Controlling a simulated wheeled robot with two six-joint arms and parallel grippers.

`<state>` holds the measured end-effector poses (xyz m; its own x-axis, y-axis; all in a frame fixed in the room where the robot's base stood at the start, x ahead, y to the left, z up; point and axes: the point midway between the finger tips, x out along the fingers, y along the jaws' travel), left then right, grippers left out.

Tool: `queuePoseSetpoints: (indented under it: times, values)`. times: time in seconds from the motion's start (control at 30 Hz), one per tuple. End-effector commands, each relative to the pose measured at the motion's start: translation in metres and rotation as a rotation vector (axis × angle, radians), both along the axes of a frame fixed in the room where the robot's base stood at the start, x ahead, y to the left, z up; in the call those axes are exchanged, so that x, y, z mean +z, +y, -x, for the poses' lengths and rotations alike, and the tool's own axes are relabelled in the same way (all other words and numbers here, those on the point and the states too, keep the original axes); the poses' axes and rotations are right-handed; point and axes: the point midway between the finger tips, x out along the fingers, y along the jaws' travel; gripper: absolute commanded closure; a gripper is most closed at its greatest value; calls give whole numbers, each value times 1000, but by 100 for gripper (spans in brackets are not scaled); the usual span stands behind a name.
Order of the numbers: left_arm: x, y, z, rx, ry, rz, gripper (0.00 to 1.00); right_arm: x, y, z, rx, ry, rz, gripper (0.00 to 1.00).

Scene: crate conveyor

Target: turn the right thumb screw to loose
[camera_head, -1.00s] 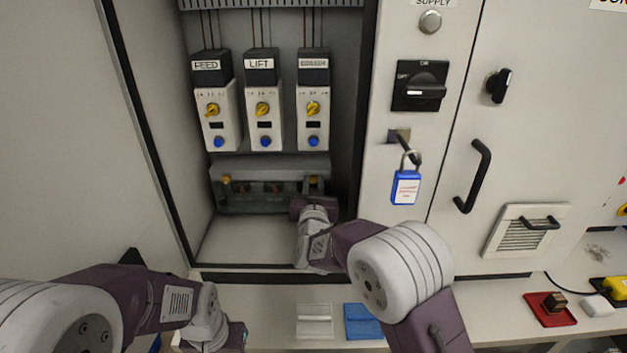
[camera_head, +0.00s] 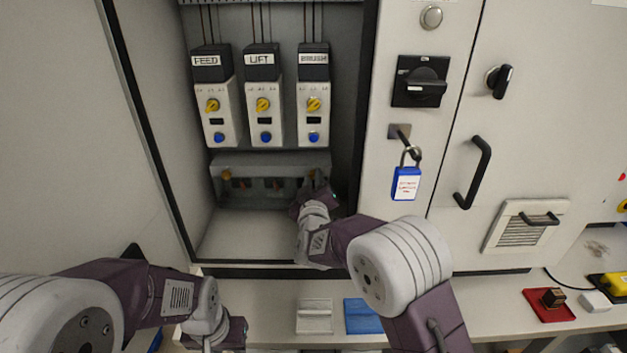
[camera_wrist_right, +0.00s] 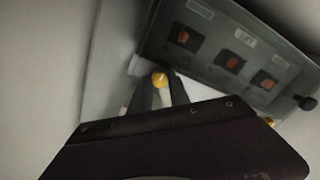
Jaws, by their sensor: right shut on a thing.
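The right thumb screw (camera_head: 312,175) is a small yellow knob at the right end of the grey cover (camera_head: 270,160) low in the open cabinet. My right gripper (camera_head: 317,184) is at it, partly hiding it. In the right wrist view the two fingers of my right gripper (camera_wrist_right: 158,90) are shut around the yellow right thumb screw (camera_wrist_right: 160,79). The left thumb screw (camera_head: 227,175) shows at the cover's other end. My left gripper (camera_head: 236,335) is low at the left, away from the cover; its fingers are not clear.
Modules marked FEED (camera_head: 212,62), LIFT (camera_head: 262,60) and a third (camera_head: 314,60) hang above the cover. A blue padlock (camera_head: 406,184) hangs right of the cabinet opening. The cabinet floor (camera_head: 245,235) left of my right arm is clear. Grey and blue pieces (camera_head: 363,317) lie in front.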

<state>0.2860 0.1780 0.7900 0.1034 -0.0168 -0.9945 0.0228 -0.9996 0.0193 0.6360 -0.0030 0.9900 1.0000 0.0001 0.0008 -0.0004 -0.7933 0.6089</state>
Motion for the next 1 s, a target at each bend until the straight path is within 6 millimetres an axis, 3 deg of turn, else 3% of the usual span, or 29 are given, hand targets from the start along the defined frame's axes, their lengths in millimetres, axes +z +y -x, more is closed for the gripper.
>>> queuePoseSetpoints:
  times: [0.6, 0.63, 0.7, 1.0]
  values:
    - [0, 0, 0, 0, 0, 0, 64, -3, 0, 0, 1, 6, 36, 100]
    - [0, 0, 0, 0, 0, 0, 64, -2, 0, 0, 1, 6, 36, 70]
    - [0, 0, 0, 0, 0, 0, 64, -2, 0, 0, 0, 5, 36, 56]
    - [-2, 0, 0, 0, 0, 0, 64, -1, 0, 1, 0, 1, 34, 56]
